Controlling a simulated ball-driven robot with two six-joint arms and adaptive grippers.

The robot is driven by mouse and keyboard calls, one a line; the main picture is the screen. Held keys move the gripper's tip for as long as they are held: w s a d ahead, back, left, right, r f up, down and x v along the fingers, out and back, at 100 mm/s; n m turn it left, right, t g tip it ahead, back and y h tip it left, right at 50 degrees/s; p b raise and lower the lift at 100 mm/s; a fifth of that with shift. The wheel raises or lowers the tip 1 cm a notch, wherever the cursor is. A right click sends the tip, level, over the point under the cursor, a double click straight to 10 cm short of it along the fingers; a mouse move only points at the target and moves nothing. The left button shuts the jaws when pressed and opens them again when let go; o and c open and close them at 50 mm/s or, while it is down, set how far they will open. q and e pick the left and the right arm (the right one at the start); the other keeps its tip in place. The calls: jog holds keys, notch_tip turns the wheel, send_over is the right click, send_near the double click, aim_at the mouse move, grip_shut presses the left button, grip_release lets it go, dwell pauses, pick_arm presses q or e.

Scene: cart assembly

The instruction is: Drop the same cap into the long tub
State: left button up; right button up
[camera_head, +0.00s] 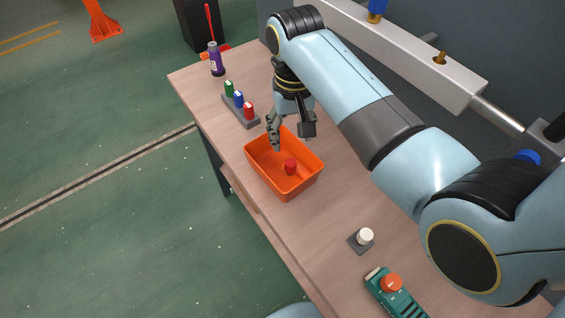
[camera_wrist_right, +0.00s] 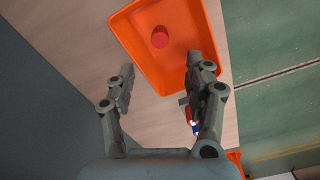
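The long tub is an orange open box (camera_head: 300,183) on the table, and it also shows at the top of the wrist view (camera_wrist_right: 182,22). A red round cap (camera_head: 290,166) lies on the tub's floor; the wrist view shows it too (camera_wrist_right: 160,37). My right gripper (camera_head: 292,132) is over the tub's far end, pointing down. Its two fingers are well apart in the wrist view (camera_wrist_right: 160,76) with nothing between them. My left gripper is out of view.
A grey holder (camera_head: 237,113) with green, blue and red items stands beyond the tub. A purple bottle (camera_head: 216,62) is at the far table end. Nearer are a white round piece (camera_head: 365,236) on a grey plate and a teal device (camera_head: 398,300) with an orange knob.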

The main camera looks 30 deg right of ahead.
notch_tip(320, 180, up, 12)
dwell(0.6)
dwell(0.4)
